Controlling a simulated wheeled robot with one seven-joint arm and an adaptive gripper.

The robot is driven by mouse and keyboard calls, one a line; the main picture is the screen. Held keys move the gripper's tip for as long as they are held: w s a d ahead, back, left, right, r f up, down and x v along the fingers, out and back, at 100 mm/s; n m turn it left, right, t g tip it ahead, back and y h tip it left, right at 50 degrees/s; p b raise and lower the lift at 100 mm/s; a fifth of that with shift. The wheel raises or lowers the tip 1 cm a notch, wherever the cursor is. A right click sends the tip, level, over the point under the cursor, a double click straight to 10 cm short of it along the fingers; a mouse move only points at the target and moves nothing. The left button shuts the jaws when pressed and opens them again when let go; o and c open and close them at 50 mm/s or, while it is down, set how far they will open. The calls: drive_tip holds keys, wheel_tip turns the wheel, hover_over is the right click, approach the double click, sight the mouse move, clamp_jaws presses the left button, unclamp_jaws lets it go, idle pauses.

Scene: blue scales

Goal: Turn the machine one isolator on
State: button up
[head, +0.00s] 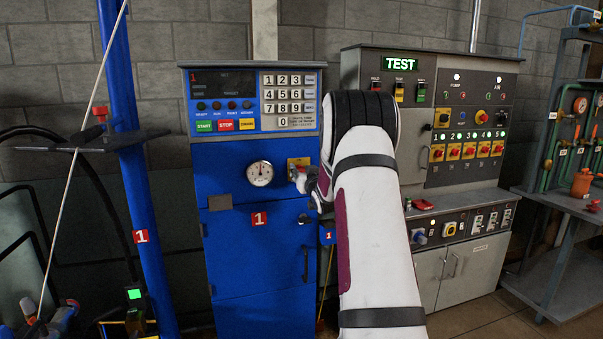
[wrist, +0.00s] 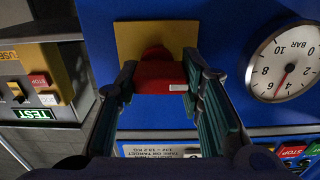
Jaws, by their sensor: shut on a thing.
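The machine one isolator is a red rotary knob (wrist: 160,75) on a yellow plate (wrist: 128,40), set in the front of the blue cabinet (head: 222,250). The plate also shows in the head view (head: 299,161), just right of the round gauge. My gripper (wrist: 162,84) is shut on the red knob, with one finger on each side of it in the wrist view. In the head view my gripper (head: 299,180) reaches the plate from the right, and its fingers and my arm hide most of the knob.
A white pressure gauge (head: 259,173) sits close to the left of the plate. A keypad (head: 287,93) and coloured buttons (head: 225,125) are above. A grey panel with a TEST display (head: 399,64) and several red-yellow switches stands to the right. A blue post (head: 133,180) stands at the left.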

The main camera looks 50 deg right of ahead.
drive_tip(key=m+p, duration=0.1)
drive_tip(key=m, duration=0.1)
drive_tip(key=m+p, duration=0.1)
drive_tip(key=m, duration=0.1)
drive_tip(key=shift+s+d+r+m, duration=0.1)
drive_tip(key=shift+s+m, duration=0.05)
drive_tip(key=shift+m, duration=0.15)
drive_tip(key=m+p, duration=0.2)
drive_tip(key=m, duration=0.1)
drive_tip(key=shift+d+m, duration=0.1)
drive_tip(key=shift+m, duration=0.3)
drive_tip(key=m+p, duration=0.3)
drive_tip(key=m, duration=0.2)
drive_tip(key=shift+s+d, duration=0.1)
drive_tip(key=shift+m+p, duration=0.8)
drive_tip(key=shift+m, duration=1.3)
drive_tip(key=shift+f, duration=0.2)
drive_tip(key=o, duration=1.2)
drive_tip(key=shift+c, duration=0.2)
